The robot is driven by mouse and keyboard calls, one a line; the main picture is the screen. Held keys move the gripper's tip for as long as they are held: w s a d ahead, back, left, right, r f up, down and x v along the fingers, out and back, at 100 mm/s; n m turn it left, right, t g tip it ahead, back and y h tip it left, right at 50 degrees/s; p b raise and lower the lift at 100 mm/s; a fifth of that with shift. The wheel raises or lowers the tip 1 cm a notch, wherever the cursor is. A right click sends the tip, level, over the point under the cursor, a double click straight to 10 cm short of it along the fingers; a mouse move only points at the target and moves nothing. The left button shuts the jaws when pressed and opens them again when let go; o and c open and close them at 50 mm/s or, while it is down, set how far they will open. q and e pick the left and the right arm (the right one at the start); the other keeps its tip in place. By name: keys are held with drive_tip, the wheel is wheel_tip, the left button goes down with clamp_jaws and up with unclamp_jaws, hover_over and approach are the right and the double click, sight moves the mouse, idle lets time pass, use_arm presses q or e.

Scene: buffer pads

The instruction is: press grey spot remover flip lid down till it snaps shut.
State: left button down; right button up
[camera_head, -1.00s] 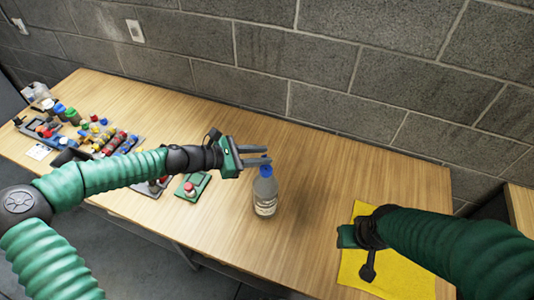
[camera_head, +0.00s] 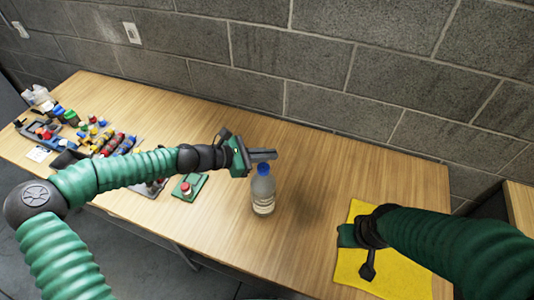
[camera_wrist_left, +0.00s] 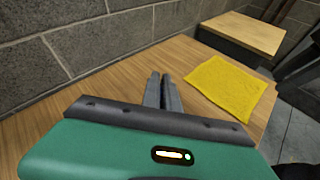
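A grey, partly clear bottle (camera_head: 263,190) with a pale label and a blue top (camera_head: 263,169) stands upright on the table in the head view. It looks like the spot remover; whether its lid is open is too small to tell. My left gripper (camera_head: 264,154) is at the bottle's top, its fingers pointing right just above or behind the blue top. Contact cannot be told. Its fingers lie together, also in the left wrist view (camera_wrist_left: 163,92), with nothing seen between them. The bottle does not show there. My right gripper (camera_head: 346,236) is over the yellow cloth, its fingertips hidden.
A yellow cloth (camera_head: 400,274) lies at the table's right end. A green pad with a red button (camera_head: 187,189) is left of the bottle. Several small bottles and coloured parts (camera_head: 110,142) crowd the left end. The wooden table (camera_head: 330,165) behind the bottle is clear.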

use_arm(q)
drive_tip(key=shift+d, duration=0.2)
drive_tip(key=shift+s+a+f+m+t+b, duration=0.15)
drive_tip(key=shift+s+a+m+t+b, duration=0.25)
drive_tip(key=shift+b, duration=0.4)
drive_tip(key=shift+a+f+m+t+b, duration=0.15)
drive_tip(key=shift+m+t+b, duration=0.15)
drive_tip(key=shift+m+b, duration=0.4)
drive_tip(key=b, duration=0.1)
drive_tip(key=d+m+t+b, duration=0.1)
drive_tip(key=b, duration=0.1)
drive_tip(key=shift+s+f+m+y, duration=0.15)
drive_tip(key=shift+s+m+y, duration=0.15)
drive_tip(key=shift+s, duration=0.05)
drive_tip(key=shift+s+d+m+t+b, duration=0.15)
drive_tip(key=shift+m+t+b, duration=0.2)
drive_tip(key=shift+b, duration=0.2)
drive_tip(key=shift+a+m, duration=0.25)
use_arm(e)
drive_tip(key=s+x, duration=0.1)
drive_tip(key=x, duration=0.6)
drive_tip(key=shift+s+a+f, duration=0.15)
drive_tip(key=shift+s+f, duration=0.15)
drive_tip(key=shift+f, duration=0.1)
use_arm(q)
drive_tip(key=shift+d, duration=0.15)
drive_tip(key=c, duration=1.6)
unclamp_jaws()
